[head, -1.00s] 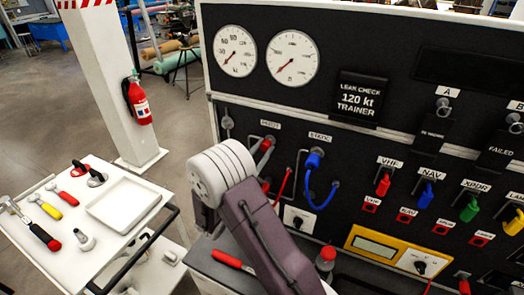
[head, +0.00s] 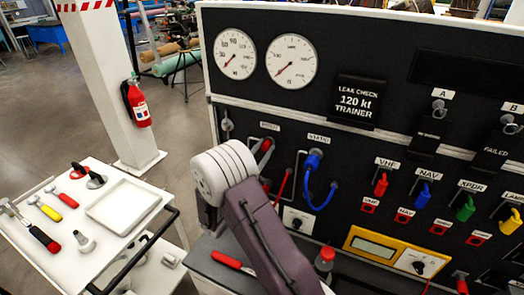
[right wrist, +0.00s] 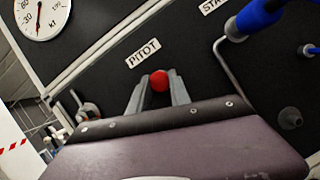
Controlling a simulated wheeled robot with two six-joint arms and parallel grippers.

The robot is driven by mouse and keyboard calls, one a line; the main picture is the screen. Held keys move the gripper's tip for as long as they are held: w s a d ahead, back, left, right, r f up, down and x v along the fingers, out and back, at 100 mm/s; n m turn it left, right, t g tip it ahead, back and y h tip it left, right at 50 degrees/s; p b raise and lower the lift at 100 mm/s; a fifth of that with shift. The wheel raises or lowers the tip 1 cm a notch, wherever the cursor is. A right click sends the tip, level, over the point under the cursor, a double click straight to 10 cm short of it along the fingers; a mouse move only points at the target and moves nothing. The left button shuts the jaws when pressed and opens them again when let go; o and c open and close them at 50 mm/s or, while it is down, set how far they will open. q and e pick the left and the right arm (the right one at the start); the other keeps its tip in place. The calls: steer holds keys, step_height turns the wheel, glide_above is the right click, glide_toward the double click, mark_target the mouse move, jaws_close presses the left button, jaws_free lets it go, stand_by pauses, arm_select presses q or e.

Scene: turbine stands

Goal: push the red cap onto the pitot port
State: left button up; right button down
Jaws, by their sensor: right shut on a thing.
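The red cap (right wrist: 159,81) sits between the two grey fingertips of my right gripper (right wrist: 158,92) in the right wrist view. The gripper is shut on it, just below the PITOT label (right wrist: 144,53) on the black panel. In the head view, the red cap (head: 266,145) and the fingertips (head: 262,152) show only partly past my arm, under the PITOT label (head: 270,126). The pitot port is hidden behind the cap and fingers, so I cannot tell whether the cap touches it. My left gripper is not in view.
A blue static fitting (head: 313,160) with its hose is right of the pitot area. A red hose (head: 282,187) hangs close to my arm. A white tool cart (head: 125,256) stands at left. A red-capped bottle (head: 325,259) is below the panel.

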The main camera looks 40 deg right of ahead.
steer(key=shift+r, duration=0.2)
steer(key=c, duration=1.1)
jaws_free()
steer(key=shift+w+d, duration=0.1)
steer(key=shift+d, duration=0.1)
steer(key=shift+w+d+f, duration=0.1)
steer(key=shift+d+f, duration=0.15)
steer(key=shift+o, duration=0.7)
steer(key=shift+a, duration=0.15)
arm_select(q)
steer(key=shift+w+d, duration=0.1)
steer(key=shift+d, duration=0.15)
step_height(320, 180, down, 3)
steer(key=b, duration=0.2)
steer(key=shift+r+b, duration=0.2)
steer(key=shift+b, duration=0.15)
arm_select(e)
steer(key=v, duration=0.7)
